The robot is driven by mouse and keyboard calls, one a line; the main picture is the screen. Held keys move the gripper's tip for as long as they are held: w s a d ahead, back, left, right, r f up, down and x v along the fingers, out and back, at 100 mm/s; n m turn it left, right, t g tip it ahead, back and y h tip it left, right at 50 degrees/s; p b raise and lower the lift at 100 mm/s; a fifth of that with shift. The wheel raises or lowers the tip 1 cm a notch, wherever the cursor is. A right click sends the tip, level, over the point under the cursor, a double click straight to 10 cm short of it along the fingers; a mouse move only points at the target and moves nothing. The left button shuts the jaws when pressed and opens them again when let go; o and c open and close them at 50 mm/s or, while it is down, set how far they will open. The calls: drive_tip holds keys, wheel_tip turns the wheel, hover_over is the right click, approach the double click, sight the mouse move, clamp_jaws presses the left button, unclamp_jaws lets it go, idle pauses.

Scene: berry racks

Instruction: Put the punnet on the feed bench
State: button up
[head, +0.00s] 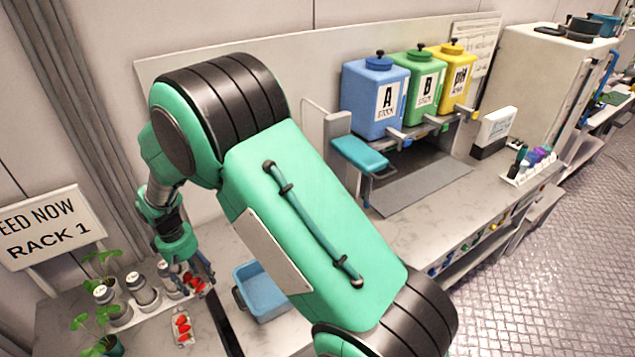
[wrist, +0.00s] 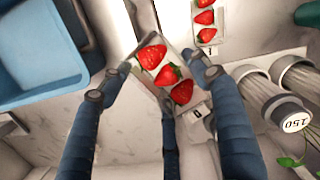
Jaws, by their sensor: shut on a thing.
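A small clear punnet of red strawberries (wrist: 167,76) is held between the fingers of my gripper (wrist: 164,82) in the wrist view. In the head view, my gripper (head: 191,274) points down at the lower left, with the red berries (head: 195,284) at its fingertips. The fingers are shut on this punnet; I cannot tell whether its base touches the surface below. A second strawberry punnet (head: 182,328) lies close by, nearer the camera. The pale marble-topped bench (head: 440,207) bearing the stock tanks runs along the wall to the right; my arm hides part of it.
A blue tub (head: 262,292) stands right of my gripper. A sign (head: 48,228) reads "FEED NOW RACK 1".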

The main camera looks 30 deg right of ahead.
drive_tip(key=w+d+n, duration=0.1)
drive_tip(key=w+d, duration=0.2)
drive_tip(key=w+d+n, duration=0.1)
drive_tip(key=w+d, duration=0.2)
drive_tip(key=d, duration=0.1)
drive_tip(key=w+d+r+n, duration=0.1)
drive_tip(key=w+d, duration=0.2)
drive_tip(key=d, duration=0.1)
drive_tip(key=shift+w, duration=0.4)
drive_tip(key=w+d+r+n, duration=0.1)
drive_tip(key=w+d+n, duration=0.2)
drive_tip(key=d, duration=1)
drive_tip(key=w+d+r+n, duration=0.1)
drive_tip(key=w+d+n, duration=0.2)
drive_tip(key=d, duration=1.1)
drive_tip(key=w+d+r+n+t+b, duration=0.1)
drive_tip(key=w+d+n, duration=0.2)
drive_tip(key=d, duration=1)
drive_tip(key=shift+w+d+r+n+h, duration=0.1)
drive_tip(key=shift+w+d+n+h, duration=0.1)
drive_tip(key=shift+w, duration=0.5)
drive_tip(key=shift+w+d+n+h, duration=0.1)
drive_tip(key=shift+w+n+h, duration=0.1)
drive_tip(key=shift+w, duration=0.45)
drive_tip(key=shift+a, duration=0.1)
drive_tip(key=shift+f+b, duration=0.4)
drive_tip(key=shift+f, duration=2.1)
drive_tip(key=shift+f+b, duration=0.55)
drive_tip(key=shift+f, duration=1.95)
